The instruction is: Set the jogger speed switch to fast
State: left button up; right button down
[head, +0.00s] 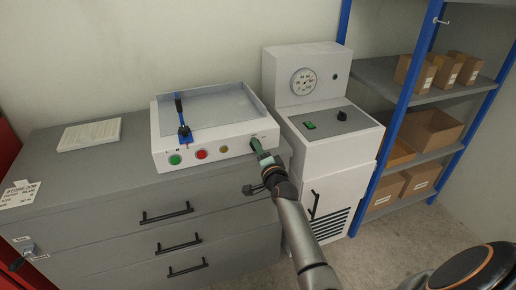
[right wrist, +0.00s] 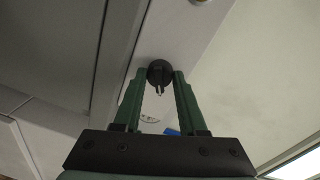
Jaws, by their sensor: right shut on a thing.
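The jogger is a white open-topped box (head: 222,131) on the grey cabinet, with green (head: 174,160), red (head: 201,155) and yellow (head: 224,149) buttons on its front. My right gripper (head: 257,146) is at the right end of that front panel. The right wrist view shows its two green fingers closed on the sides of a round black knob (right wrist: 160,71), which I take for the speed switch. In the head view the gripper hides this knob. Small marks above it are too small to read, so its setting cannot be told. My left gripper is not in view.
A white machine with a dial (head: 304,81) stands close on the right, beside a blue-framed shelf (head: 393,125) of cartons. A white pad (head: 90,135) lies left on the cabinet top.

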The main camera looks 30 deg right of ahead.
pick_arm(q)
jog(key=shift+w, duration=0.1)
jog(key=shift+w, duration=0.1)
pick_arm(e)
jog(key=shift+c, duration=2.3)
grip_release()
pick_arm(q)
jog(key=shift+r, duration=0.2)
pick_arm(e)
jog(key=shift+s, duration=0.1)
pick_arm(q)
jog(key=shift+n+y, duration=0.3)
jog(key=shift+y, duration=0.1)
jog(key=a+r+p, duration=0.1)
jog(key=p, duration=0.1)
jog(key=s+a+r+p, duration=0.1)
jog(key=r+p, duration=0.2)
jog(key=p, duration=0.2)
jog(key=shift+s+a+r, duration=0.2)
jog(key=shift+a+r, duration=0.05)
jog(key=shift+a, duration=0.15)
pick_arm(e)
jog(key=v, duration=1.2)
jog(key=shift+s, duration=0.15)
jog(key=shift+a, duration=0.1)
